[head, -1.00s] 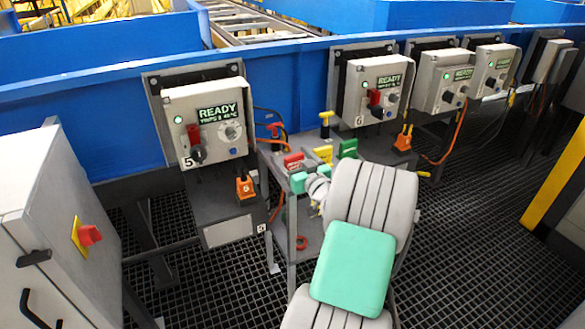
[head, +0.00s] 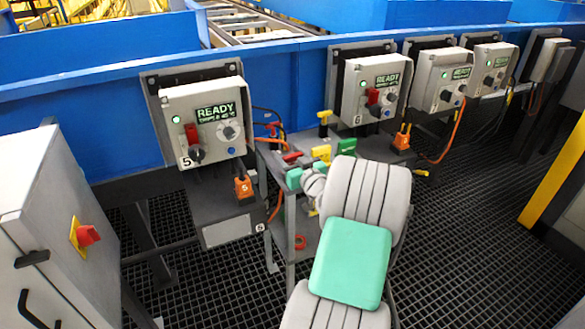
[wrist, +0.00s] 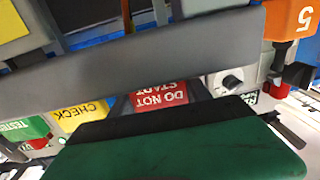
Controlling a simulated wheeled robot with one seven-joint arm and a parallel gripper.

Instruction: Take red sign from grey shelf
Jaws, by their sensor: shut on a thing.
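The red sign (head: 292,156) shows just above and beside my gripper (head: 303,180) in the head view, at the grey shelf (head: 268,158). In the wrist view its "DO NOT START" lettering is upside down on the red face (wrist: 160,95). My gripper is shut on it; a dark green finger (wrist: 180,150) fills the lower wrist view and hides part of the sign. The exact grip contact is hidden. Beside it stand a yellow "CHECK" sign (head: 321,152) and a green sign (head: 347,146).
Grey control boxes with "READY" displays (head: 212,120) hang on the blue conveyor wall (head: 80,115). A grey cabinet with a red switch (head: 88,236) stands at left. The grated floor (head: 470,230) is open at right.

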